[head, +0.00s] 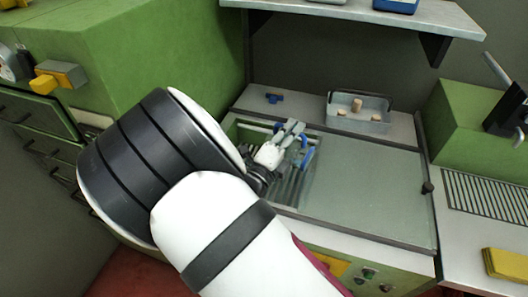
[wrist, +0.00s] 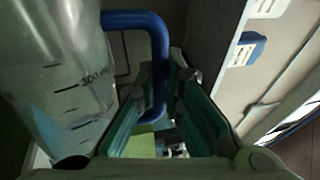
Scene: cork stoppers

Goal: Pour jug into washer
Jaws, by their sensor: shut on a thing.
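The jug (wrist: 62,75) is clear with dark measuring marks and a blue handle (wrist: 158,65). It fills the left of the wrist view. My gripper (wrist: 163,100) is shut on the blue handle. In the head view, my gripper (head: 283,142) is over the open basin at the left of the green washer (head: 293,190). The jug's clear body is hard to make out there; blue parts (head: 306,158) show beside the gripper. My arm hides part of the washer's left front. I cannot tell the jug's tilt or how much liquid it holds.
A clear tray (head: 374,125) with a few corks stands behind the washer. A small blue object (head: 274,98) lies left of it. A shelf (head: 350,10) overhangs at the back. A green cabinet (head: 150,50) rises at left. The washer's flat right top (head: 375,190) is clear.

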